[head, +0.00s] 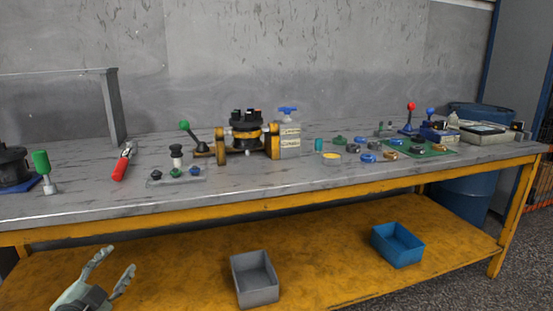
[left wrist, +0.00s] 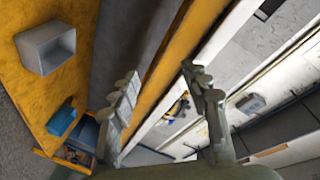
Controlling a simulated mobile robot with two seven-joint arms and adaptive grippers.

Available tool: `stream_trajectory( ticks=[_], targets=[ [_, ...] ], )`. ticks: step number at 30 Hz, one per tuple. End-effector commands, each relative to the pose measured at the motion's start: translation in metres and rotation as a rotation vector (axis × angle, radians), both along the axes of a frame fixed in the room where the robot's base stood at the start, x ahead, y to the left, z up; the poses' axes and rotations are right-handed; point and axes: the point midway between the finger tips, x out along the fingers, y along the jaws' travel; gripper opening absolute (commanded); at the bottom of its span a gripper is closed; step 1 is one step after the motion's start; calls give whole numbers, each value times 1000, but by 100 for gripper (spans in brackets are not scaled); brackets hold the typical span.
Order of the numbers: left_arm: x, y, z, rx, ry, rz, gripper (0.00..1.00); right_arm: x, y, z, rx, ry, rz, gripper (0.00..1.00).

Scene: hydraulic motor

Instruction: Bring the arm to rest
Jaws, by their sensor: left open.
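My left gripper (head: 110,274) is at the lower left of the head view, in front of the workbench and below the level of its top. Its two fingers are spread apart with nothing between them. In the left wrist view the open fingers (left wrist: 165,100) frame the yellow bench edge. The hydraulic motor (head: 246,135), black and yellow, stands in the middle of the bench top, well away from my gripper. My right gripper is in neither view.
The grey bench top (head: 100,205) holds a red-handled tool (head: 122,165), a green-knobbed lever (head: 188,133) and several small coloured parts. The yellow lower shelf (head: 330,260) carries a grey bin (head: 254,280) and a blue bin (head: 398,245). A blue barrel (head: 462,195) stands behind at right.

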Motion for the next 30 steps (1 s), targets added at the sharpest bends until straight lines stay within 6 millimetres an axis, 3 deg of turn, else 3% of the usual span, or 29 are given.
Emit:
stream_trajectory(
  ticks=[1,6,9,12,15,18,30],
  targets=[
    [-17,2,-37,-78,94,76,47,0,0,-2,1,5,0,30],
    [-87,-4,-147,-266,412,288,47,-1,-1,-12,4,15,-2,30],
    [-138,-21,-200,-356,604,381,47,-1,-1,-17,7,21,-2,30],
    [-189,-44,-239,-433,781,447,47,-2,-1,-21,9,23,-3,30],
    [-230,-67,-264,-487,922,489,47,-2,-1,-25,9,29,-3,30],
    [-258,-83,-277,-522,1018,512,47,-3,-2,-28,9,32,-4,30],
    [-262,-85,-279,-527,1030,514,47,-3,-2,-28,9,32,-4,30]
  ],
)
